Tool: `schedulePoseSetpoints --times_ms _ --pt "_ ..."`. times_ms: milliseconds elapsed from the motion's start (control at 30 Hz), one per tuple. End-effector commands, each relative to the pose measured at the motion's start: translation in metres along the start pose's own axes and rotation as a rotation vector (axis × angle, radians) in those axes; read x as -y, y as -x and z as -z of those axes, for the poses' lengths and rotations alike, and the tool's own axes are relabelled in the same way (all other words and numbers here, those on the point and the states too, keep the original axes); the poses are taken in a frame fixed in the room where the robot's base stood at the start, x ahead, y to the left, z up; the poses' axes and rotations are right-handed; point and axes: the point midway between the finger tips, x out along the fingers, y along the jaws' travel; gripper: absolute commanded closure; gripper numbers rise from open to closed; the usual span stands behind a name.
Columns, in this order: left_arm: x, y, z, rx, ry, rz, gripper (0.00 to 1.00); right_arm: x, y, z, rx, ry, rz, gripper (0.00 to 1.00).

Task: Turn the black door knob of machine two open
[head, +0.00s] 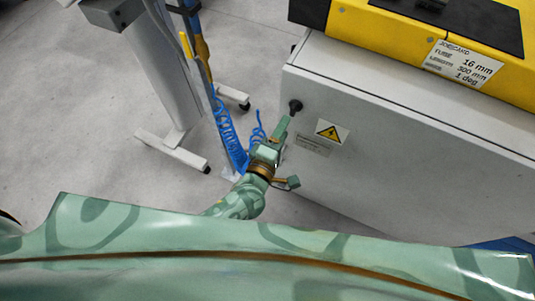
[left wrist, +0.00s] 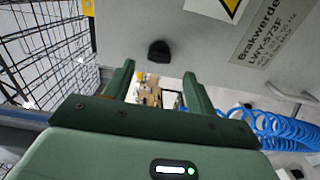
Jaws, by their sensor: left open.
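The black door knob (head: 295,106) is on the upper left of the grey front panel of the machine. It also shows in the left wrist view (left wrist: 159,51), just past the fingertips and roughly midway between them. My left gripper (head: 285,124) is open and empty. Its green fingers (left wrist: 157,76) point toward the panel, close to the knob but not around it. In the head view the fingers overlap, so the exact gap to the knob is hard to tell. My right gripper is not in view.
The grey machine cabinet (head: 390,150) carries a yellow warning sign (head: 331,131) right of the knob. A yellow unit with a job card (head: 463,63) sits on top. Blue coiled hoses (head: 228,135) and a white wheeled stand (head: 172,146) are left of my arm. Open floor lies farther left.

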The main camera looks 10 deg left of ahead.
Motion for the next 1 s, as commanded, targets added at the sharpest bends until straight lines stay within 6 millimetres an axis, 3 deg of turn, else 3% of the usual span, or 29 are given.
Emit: schedulePoseSetpoints --times_ms 200,400,600,1000 --pt "0.001 0.061 0.0 0.001 0.0 0.003 0.44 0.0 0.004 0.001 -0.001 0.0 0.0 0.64" --pt "0.001 0.094 0.0 0.001 0.0 0.002 0.44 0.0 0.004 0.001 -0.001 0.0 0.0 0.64" --pt "0.0 0.103 0.0 0.001 -0.001 -0.001 0.44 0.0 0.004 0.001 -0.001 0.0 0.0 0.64" --pt "0.0 0.103 0.0 0.001 -0.001 0.0 0.44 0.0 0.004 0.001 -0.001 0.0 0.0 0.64"
